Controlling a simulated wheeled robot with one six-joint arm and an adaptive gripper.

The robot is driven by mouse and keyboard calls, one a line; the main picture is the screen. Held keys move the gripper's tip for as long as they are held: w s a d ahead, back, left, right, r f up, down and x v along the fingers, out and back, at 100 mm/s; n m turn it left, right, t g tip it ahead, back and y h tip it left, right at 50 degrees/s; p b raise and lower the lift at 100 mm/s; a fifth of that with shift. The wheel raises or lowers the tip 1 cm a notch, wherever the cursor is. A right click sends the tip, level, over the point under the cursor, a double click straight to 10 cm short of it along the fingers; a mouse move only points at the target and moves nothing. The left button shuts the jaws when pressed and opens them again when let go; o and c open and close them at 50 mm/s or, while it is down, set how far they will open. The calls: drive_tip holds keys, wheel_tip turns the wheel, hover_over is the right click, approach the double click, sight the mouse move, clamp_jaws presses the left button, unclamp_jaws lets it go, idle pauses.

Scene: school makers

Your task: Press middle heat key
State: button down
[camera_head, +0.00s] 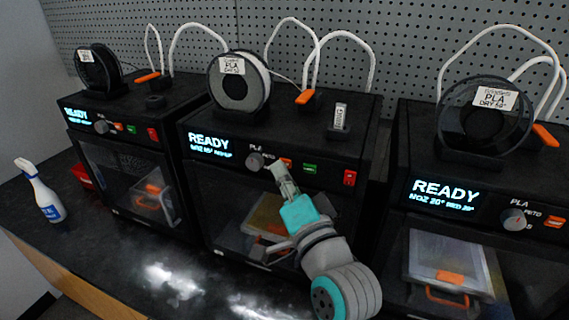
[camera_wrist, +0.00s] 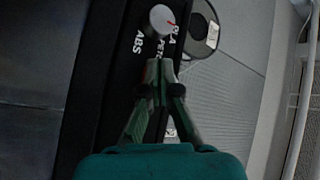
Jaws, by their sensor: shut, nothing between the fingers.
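The middle printer (camera_head: 215,172) has a black front panel with a lit READY display (camera_head: 209,142), a grey knob (camera_head: 255,161), an orange key (camera_head: 287,162), a green key (camera_head: 310,168) and a red switch (camera_head: 349,177). The orange key looks like the heat key; its label is unreadable. My gripper (camera_head: 278,168) is shut and empty, its tips at the panel between the knob and the orange key, partly covering that key. In the wrist view the shut fingertips (camera_wrist: 160,64) lie just below the knob (camera_wrist: 162,18). The orange key is hidden there; contact cannot be told.
Similar printers stand at left (camera_head: 130,165) and right (camera_head: 440,235), both showing READY. Spools and white tubes stand on top. A white spray bottle (camera_head: 42,195) and a red bin (camera_head: 82,175) are at the left of the dark bench (camera_head: 110,250).

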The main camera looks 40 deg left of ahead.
drive_tip(key=shift+w, duration=0.15)
idle(0.5)
drive_tip(key=shift+s+d, duration=0.15)
drive_tip(key=shift+s, duration=0.45)
drive_tip(key=s+d, duration=0.1)
drive_tip(key=s, duration=0.5)
drive_tip(key=shift+d, duration=0.2)
drive_tip(key=shift+w, duration=0.1)
idle(0.8)
